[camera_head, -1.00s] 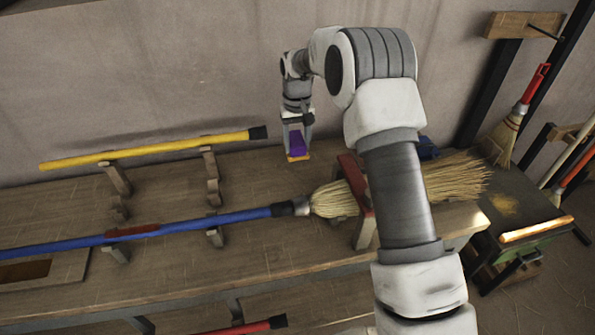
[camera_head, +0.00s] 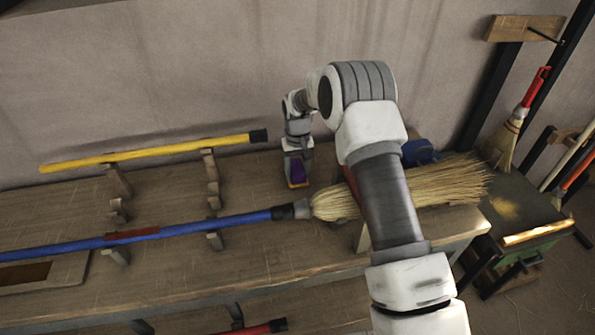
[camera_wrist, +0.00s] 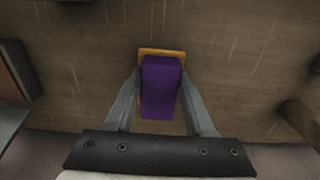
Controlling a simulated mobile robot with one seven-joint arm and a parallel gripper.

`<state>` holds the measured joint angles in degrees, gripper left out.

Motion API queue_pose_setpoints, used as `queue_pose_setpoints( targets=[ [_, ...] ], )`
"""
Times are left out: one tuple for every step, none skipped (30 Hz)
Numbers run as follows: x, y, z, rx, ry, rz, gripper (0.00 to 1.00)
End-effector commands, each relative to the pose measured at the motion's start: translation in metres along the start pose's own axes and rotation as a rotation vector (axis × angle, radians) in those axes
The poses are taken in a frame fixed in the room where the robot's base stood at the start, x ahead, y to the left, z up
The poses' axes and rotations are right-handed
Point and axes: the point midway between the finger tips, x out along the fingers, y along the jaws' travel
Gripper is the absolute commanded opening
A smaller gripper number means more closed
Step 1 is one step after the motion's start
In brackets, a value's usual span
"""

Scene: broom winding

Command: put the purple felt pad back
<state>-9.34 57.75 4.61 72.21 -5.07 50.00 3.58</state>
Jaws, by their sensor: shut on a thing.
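The purple felt pad (camera_wrist: 161,85) is a purple block between my gripper's two fingers in the wrist view. My gripper (camera_wrist: 160,98) is shut on it. A tan-orange edge (camera_wrist: 161,51) shows at the pad's far end, against the wooden bench. In the head view the purple pad (camera_head: 297,172) hangs below my gripper (camera_head: 297,165), low over or at the bench top, behind the blue-handled broom's head. I cannot tell whether its lower end touches the bench.
A blue-handled broom (camera_head: 170,226) lies on wooden supports, its straw head (camera_head: 440,183) partly behind my arm. A yellow pole (camera_head: 150,151) rests on supports at the back left. A blue object (camera_head: 418,152) sits right of my forearm. Bare bench (camera_head: 255,180) lies left of my gripper.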

Motion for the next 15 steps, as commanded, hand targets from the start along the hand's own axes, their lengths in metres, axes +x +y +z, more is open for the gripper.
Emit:
queue_pose_setpoints(
  targets=[
    [0.0028,0.0,0.0,0.0,0.0,0.0,0.02],
    [0.0039,-0.0001,0.0,0.0,0.0,0.0,0.02],
    [0.0032,0.0,0.0001,0.0,0.0,0.0,0.58],
    [0.0027,0.0,0.0001,0.0,0.0,0.0,0.63],
    [0.0027,-0.0001,0.0001,0.0,0.0,0.0,0.69],
    [0.0027,-0.0001,0.0001,0.0,0.0,0.0,0.76],
    [0.0027,-0.0001,0.0001,0.0,0.0,0.0,0.81],
    [0.0026,-0.0001,0.0001,0.0,0.0,0.0,0.84],
    [0.0026,-0.0001,0.0002,0.0,-0.001,0.0,0.84],
    [0.0026,-0.0001,0.0002,0.0,-0.001,0.0,0.84],
    [0.0026,-0.0001,0.0002,0.0,-0.001,0.0,0.84],
    [0.0026,-0.0001,0.0002,0.0,-0.001,0.0,0.84],
    [0.0026,-0.0001,0.0002,0.0,-0.001,0.0,0.84],
    [0.0025,-0.0001,0.0002,0.0,-0.001,0.0,0.84],
    [0.0024,0.0,0.0002,0.0,-0.001,0.0,0.84]
  ],
)
